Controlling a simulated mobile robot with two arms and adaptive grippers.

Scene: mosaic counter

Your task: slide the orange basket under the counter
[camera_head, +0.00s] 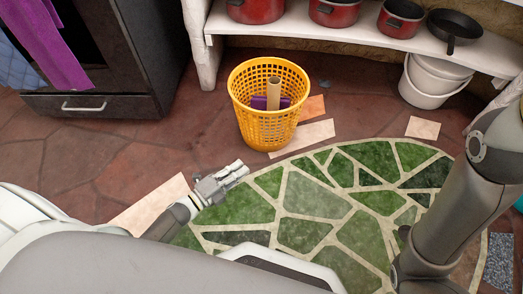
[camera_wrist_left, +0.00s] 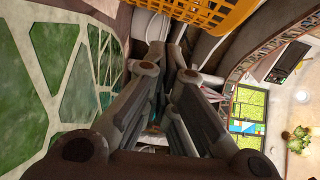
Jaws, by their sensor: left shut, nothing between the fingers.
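The orange basket (camera_head: 267,128) is a yellow-orange lattice basket standing upright on the floor, in front of the counter's open underside. A cardboard tube and something purple show inside it. The counter (camera_head: 350,35) has a white shelf and white legs at the back. My left gripper (camera_head: 241,168) is shut and empty, low over the floor, in front of the basket and a little to its left, apart from it. In the left wrist view the basket (camera_wrist_left: 205,14) shows at the top edge, beyond the fingers (camera_wrist_left: 170,60). My right gripper is not in view.
White buckets (camera_head: 434,80) stand under the counter at the right. Red pots (camera_head: 334,12) and a black pan (camera_head: 453,27) sit on the shelf. A dark oven (camera_head: 90,60) is at the left. Flat paper pieces (camera_head: 302,137) lie beside the basket, and the green mosaic floor (camera_head: 330,205) is clear.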

